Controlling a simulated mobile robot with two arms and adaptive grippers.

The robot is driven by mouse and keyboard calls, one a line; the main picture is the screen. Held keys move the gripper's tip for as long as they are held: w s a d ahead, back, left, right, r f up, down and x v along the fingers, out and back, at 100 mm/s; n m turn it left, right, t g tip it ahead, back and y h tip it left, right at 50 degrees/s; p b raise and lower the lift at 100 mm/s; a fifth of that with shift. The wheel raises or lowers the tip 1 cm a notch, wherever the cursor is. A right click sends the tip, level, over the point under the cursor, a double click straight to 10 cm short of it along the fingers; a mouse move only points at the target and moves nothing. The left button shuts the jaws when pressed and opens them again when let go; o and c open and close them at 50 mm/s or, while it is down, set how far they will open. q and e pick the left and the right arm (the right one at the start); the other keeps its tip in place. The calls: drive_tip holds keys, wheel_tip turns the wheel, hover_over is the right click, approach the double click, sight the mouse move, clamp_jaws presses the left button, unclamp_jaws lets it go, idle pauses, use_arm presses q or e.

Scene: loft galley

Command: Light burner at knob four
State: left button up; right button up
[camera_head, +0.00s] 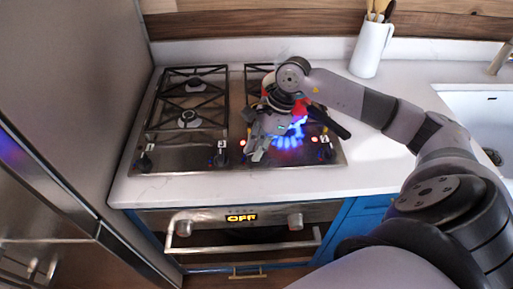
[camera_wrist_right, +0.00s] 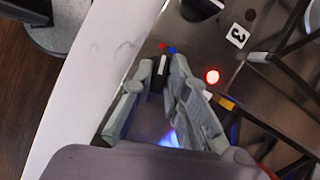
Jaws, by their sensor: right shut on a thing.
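The gas hob (camera_head: 185,153) has a row of dark knobs along its front. Knob one (camera_head: 146,161), knob three (camera_head: 220,157) and knob two (camera_head: 326,154) show with number labels. My right gripper (camera_head: 254,155) is between knobs three and two. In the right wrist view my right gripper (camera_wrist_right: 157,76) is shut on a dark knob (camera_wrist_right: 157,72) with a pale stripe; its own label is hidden. Label three (camera_wrist_right: 237,36) is by the neighbouring knob. Blue flames (camera_head: 289,140) show at the front right, beside the gripper. A red light (camera_wrist_right: 211,76) glows near the held knob.
Something red (camera_head: 299,104) with a black handle (camera_head: 330,122) is partly hidden behind my right arm. The oven (camera_head: 240,232) below displays OFF. A white jug (camera_head: 371,47) of utensils stands at the back, and a sink (camera_head: 485,110) is at right. A tall steel front closes the left side.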

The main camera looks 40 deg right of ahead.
drive_tip(key=shift+s, duration=0.1)
clamp_jaws()
drive_tip(key=shift+f, duration=0.1)
drive_tip(key=shift+f+m+b, duration=0.1)
drive_tip(key=shift+m+b, duration=0.2)
drive_tip(key=shift+b, duration=0.1)
drive_tip(key=m+t+b, duration=0.1)
drive_tip(key=m+b, duration=0.1)
drive_tip(key=shift+f+h+b, duration=0.1)
drive_tip(key=shift+h+b, duration=0.2)
drive_tip(key=shift+b, duration=0.05)
drive_tip(key=shift+s+r+m+t+b, duration=0.1)
drive_tip(key=shift+r+m+t+b, duration=0.15)
drive_tip(key=shift+m+b, duration=0.6)
drive_tip(key=shift+a+m+p, duration=0.1)
drive_tip(key=shift+m+p, duration=0.15)
drive_tip(key=shift+p, duration=0.1)
